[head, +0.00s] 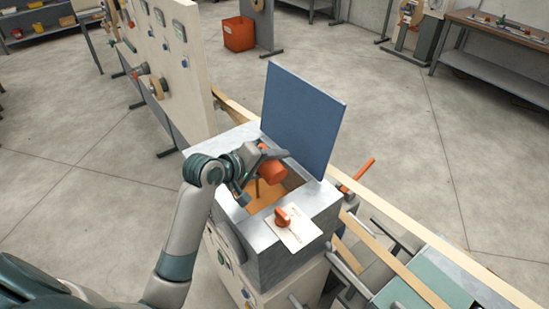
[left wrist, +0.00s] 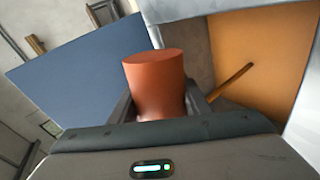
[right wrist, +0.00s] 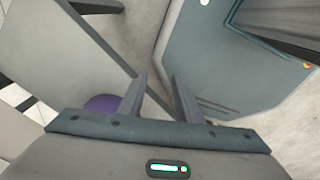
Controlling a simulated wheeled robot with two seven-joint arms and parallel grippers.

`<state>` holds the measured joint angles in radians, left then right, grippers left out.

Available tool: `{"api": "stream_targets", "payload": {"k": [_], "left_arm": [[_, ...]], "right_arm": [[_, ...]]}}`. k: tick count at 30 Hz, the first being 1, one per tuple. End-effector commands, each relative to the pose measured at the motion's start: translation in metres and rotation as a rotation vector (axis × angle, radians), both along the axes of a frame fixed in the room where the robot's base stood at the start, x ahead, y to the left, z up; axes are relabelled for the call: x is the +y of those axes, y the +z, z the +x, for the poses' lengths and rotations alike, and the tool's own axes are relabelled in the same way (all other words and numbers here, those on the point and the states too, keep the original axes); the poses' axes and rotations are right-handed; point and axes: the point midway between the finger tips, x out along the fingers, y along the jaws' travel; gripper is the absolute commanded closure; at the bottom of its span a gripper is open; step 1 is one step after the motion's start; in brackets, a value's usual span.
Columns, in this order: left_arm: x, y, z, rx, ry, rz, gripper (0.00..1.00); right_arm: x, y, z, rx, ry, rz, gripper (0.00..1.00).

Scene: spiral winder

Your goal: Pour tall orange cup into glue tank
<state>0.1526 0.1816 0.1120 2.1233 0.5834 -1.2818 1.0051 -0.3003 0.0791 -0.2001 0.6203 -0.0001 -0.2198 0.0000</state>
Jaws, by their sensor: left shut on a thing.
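The orange cup (head: 272,167) is held by my left gripper (head: 264,156) over the open glue tank (head: 313,197). In the head view the cup is tilted well over, just above the opening. The left wrist view shows the cup (left wrist: 155,85) between both fingers, with its far end plain orange. The tank's inside (left wrist: 258,55) is orange-brown. A thin brown strip (left wrist: 230,83) shows beside the cup; I cannot tell whether it is a stick or poured stuff. My right gripper (right wrist: 157,80) is open and empty, in the right wrist view only.
The tank's blue lid (head: 303,118) stands open at the back. An orange knob (head: 283,216) sits on a white plate at the tank's front. A cream control panel (head: 165,70) stands to the left, and wooden rails (head: 440,260) run to the right.

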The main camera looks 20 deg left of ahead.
Motion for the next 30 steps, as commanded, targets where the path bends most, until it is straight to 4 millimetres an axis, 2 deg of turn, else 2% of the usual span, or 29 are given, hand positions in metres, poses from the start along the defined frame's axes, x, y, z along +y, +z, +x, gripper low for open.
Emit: {"api": "stream_targets", "payload": {"k": [6, 10, 30], "left_arm": [[0.0039, 0.0001, 0.0025, 0.096, 0.001, -0.165, 0.84], [0.0044, 0.001, 0.0029, 0.125, 0.0, -0.215, 0.84], [0.0046, 0.0008, 0.0027, 0.134, 0.001, -0.229, 0.84]], "right_arm": [[-0.0002, 0.0001, -0.0002, 0.0, 0.0, 0.0, 0.69], [-0.0004, 0.0001, -0.0002, 0.001, 0.0, 0.0, 0.69], [-0.0015, 0.0001, -0.0002, 0.001, 0.0, -0.001, 0.69]]}}
